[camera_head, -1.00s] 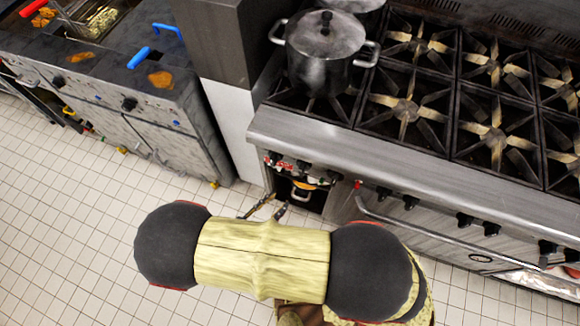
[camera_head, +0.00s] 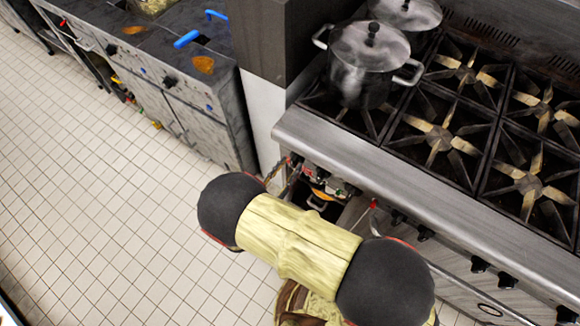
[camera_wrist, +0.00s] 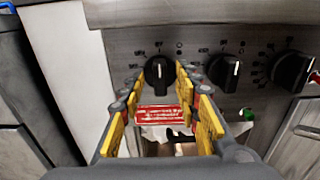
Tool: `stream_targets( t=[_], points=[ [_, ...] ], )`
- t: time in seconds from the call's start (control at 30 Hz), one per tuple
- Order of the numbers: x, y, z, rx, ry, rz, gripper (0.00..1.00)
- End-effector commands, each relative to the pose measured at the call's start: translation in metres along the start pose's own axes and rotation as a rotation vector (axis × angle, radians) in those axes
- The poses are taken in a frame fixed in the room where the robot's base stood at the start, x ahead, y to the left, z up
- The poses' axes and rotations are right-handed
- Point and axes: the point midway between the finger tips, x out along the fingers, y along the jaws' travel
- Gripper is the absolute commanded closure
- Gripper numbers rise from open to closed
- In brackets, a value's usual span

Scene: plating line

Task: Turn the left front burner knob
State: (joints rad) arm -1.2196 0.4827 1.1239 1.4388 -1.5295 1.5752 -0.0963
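In the wrist view the leftmost black knob (camera_wrist: 158,72) on the stove's front panel has a white pointer line that stands about upright. My gripper (camera_wrist: 159,82) is open, its yellow-padded fingers on either side of that knob. Whether the pads touch it I cannot tell. In the head view my arm covers most of my gripper, close to the left end of the stove front. Two more black knobs, a middle one (camera_wrist: 224,72) and a right one (camera_wrist: 292,71), sit to the right on the panel.
A red label (camera_wrist: 164,114) and an opening lie below the knobs. A lidded pot (camera_head: 366,62) stands on the stove's left front burner, with another pot (camera_head: 408,12) behind. A dark counter unit (camera_head: 190,95) stands left. The tiled floor (camera_head: 90,190) is clear.

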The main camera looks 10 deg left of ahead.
Motion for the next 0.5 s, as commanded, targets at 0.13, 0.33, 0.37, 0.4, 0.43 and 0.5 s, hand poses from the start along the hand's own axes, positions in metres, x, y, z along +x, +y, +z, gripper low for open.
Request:
stream_targets(
  t=[0.13, 0.33, 0.37, 0.4, 0.43, 0.5],
  points=[
    [0.0085, -0.0004, -0.0004, -0.001, 0.000, 0.000, 0.67],
    [0.0095, -0.0002, 0.0000, 0.000, 0.000, 0.000, 0.67],
    [0.0095, -0.0002, 0.0000, 0.000, 0.000, 0.000, 0.67],
    [0.0094, -0.0002, 0.0000, 0.000, 0.001, 0.000, 0.67],
    [0.0094, -0.0002, 0.0000, 0.000, 0.001, 0.000, 0.69],
    [0.0094, -0.0002, 0.0000, 0.000, 0.000, 0.000, 0.73]
  ],
)
